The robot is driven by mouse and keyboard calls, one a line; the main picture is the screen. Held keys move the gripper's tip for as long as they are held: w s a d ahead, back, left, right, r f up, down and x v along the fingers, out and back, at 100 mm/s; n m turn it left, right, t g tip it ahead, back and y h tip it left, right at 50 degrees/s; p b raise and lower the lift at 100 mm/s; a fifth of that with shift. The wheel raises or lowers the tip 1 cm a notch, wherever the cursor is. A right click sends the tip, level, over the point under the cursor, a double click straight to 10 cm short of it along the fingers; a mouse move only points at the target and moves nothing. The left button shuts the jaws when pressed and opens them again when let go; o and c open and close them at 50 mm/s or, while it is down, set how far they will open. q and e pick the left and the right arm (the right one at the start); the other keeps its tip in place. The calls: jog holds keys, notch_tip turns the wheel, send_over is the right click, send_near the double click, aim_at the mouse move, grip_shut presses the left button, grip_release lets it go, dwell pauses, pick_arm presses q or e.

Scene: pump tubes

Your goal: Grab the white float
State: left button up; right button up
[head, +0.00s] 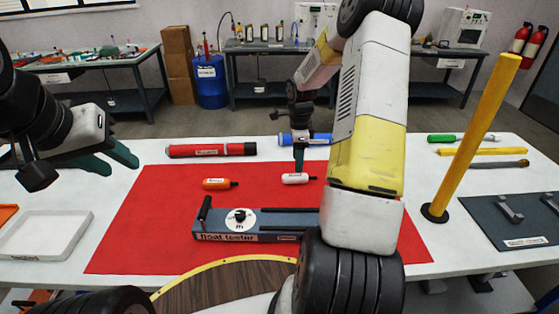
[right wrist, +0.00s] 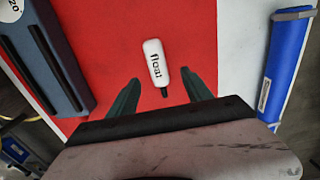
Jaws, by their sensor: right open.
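The white float (head: 295,178) lies on the red mat (head: 140,220), just in front of the blue tube, in the head view. In the right wrist view the white float (right wrist: 155,62) shows its "float" label, with its dark tip pointing toward my gripper. My right gripper (right wrist: 160,92) is open, its two green fingers apart, with the float between and slightly beyond the fingertips; I cannot tell the height gap. In the head view my right gripper (head: 299,160) is seen edge-on above the mat by the float. My left gripper (head: 128,160) is open and empty over the table's left side.
An orange float (head: 217,184) lies left of the white one. The float tester (head: 240,224) stands in front. Red tube (head: 210,150) and blue tube (head: 300,139) lie behind. A yellow post (head: 470,140) stands at right; a white tray (head: 45,235) at left.

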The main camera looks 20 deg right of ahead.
aim_at(296, 175)
jog(key=f, duration=0.7)
jog(key=shift+s+a, duration=0.15)
jog(key=shift+a, duration=0.1)
jog(key=shift+r, duration=0.1)
grip_shut()
